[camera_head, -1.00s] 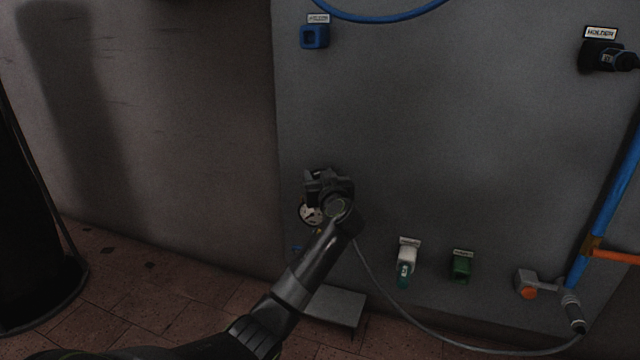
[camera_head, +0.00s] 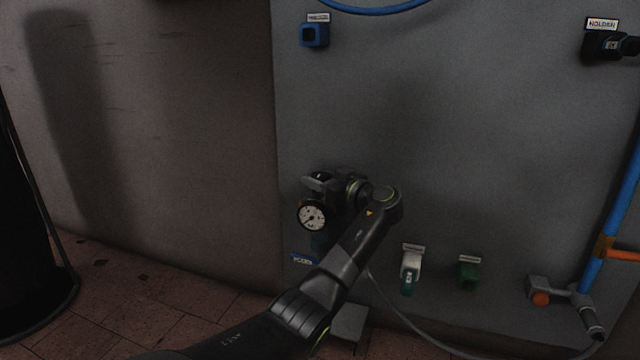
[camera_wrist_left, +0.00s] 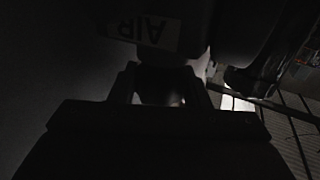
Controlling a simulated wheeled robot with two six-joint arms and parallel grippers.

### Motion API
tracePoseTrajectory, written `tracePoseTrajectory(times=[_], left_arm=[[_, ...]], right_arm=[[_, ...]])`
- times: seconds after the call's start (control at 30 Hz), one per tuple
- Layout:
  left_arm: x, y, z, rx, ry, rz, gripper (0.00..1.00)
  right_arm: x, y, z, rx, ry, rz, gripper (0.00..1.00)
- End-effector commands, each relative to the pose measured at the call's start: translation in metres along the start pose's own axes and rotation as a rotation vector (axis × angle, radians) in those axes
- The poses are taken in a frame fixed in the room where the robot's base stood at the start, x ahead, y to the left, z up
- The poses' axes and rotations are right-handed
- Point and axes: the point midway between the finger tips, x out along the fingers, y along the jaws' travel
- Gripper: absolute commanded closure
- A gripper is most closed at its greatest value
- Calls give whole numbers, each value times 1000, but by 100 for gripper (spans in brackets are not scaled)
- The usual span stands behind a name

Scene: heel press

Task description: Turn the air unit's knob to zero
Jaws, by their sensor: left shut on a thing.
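The air unit is on the grey wall panel, with its round white gauge (camera_head: 312,215) facing out and the needle toward the lower left. My left gripper (camera_wrist_left: 162,86) is at the upper part of the unit, its arm coming up from below and bending in from the right in the head view. In the dark left wrist view, its two fingers stand on either side of the dark round knob (camera_wrist_left: 160,95) and are shut on it. The AIR label (camera_wrist_left: 145,30) shows upside down just beyond. The knob's marking cannot be read. My right gripper is not in view.
A white fitting (camera_head: 411,264) and a green fitting (camera_head: 469,270) are on the panel right of my arm. A grey hose hangs below. A blue socket (camera_head: 314,35) is above, and a blue pipe (camera_head: 612,205) stands at the right. The panel between is clear.

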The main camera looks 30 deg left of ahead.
Motion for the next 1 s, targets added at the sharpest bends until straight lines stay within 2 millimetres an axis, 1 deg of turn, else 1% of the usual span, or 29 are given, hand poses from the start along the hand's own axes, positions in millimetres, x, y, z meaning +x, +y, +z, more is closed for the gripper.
tracePoseTrajectory(times=[0.43, 0.47, 0.6, 0.87, 1.0], left_arm=[[0, 0, 0, 0, 0, -8, 80], [0, 0, 0, 0, 0, -8, 54], [0, 0, 0, 0, 0, -7, 36], [0, 1, -1, -1, 0, -4, 36], [0, 0, -2, -1, 1, 17, 36]], right_arm=[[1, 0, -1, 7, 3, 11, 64], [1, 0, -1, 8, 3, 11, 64], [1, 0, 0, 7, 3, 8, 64], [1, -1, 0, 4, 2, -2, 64], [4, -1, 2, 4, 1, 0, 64]])
